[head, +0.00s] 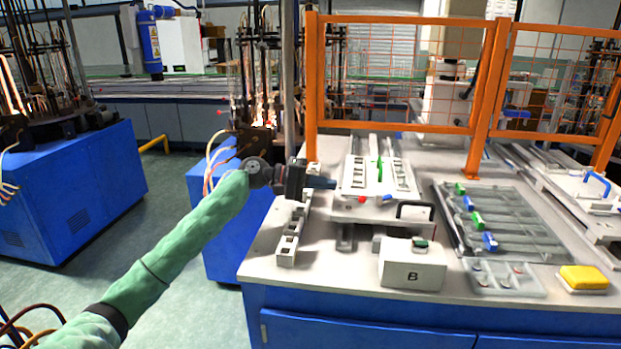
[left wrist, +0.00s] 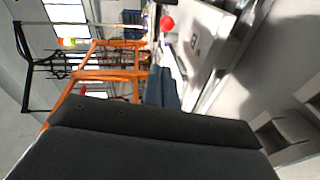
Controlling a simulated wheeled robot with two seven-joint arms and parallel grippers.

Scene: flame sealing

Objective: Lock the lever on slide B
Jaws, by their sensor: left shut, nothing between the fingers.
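Slide B appears to be the white slotted carriage (head: 352,178) on rails, behind a box labelled B (head: 398,276). A red ball knob (head: 361,199), seemingly the lever's end, sits at the carriage's front edge. The red knob also shows near the top of the left wrist view (left wrist: 167,23). My left gripper (head: 333,183) is shut and empty, its fingers pointing right at the carriage's left side. The knob is a little right of and below the fingertips, apparently apart from them. The lever's arm is hard to make out. My right gripper is not in view.
A black handle (head: 415,207) stands at the carriage's front right. A white slotted block (head: 289,238) lies along the table's left edge. A tray with green and blue clips (head: 500,222) and a yellow block (head: 584,278) are to the right. An orange mesh fence (head: 400,75) stands behind.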

